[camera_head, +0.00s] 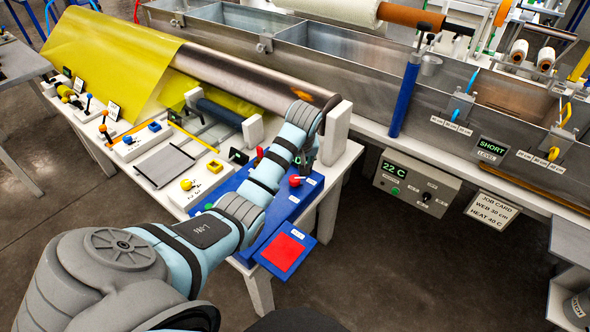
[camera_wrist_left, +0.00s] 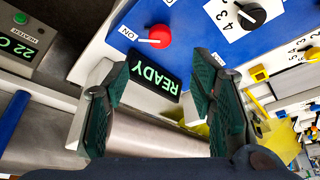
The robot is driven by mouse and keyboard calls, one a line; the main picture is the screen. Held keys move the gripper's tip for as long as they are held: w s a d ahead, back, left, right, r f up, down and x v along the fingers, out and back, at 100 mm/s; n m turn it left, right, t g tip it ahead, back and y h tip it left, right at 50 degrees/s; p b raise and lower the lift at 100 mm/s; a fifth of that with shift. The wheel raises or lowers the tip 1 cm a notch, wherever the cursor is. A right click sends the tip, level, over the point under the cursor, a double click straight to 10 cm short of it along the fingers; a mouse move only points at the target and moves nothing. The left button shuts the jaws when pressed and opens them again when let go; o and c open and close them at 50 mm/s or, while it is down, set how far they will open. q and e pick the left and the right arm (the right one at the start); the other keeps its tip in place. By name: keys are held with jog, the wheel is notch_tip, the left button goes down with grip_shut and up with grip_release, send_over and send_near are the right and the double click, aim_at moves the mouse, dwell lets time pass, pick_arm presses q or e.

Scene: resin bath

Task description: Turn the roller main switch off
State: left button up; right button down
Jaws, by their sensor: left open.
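The blue control panel (camera_head: 262,203) stands at the front end of the roller table. A red rotary knob (camera_head: 294,181) sits on it; the red knob also shows in the left wrist view (camera_wrist_left: 159,37), its pointer turned toward the ON label (camera_wrist_left: 128,33). In the head view my left forearm hides most of the gripper and part of the panel.
A lit READY display (camera_wrist_left: 155,80) and a black numbered dial (camera_wrist_left: 251,13) are close to the knob. A red square pad (camera_head: 282,252) is at the panel's front. The steel roller (camera_head: 262,82) and its white end block (camera_head: 336,130) stand behind the gripper.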

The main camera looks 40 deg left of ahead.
aim_at(295, 178)
pick_arm(q)
jog(key=b+x, duration=0.4)
jog(key=x, duration=0.8)
jog(key=shift+f, duration=0.1)
jog(key=c, duration=1.1)
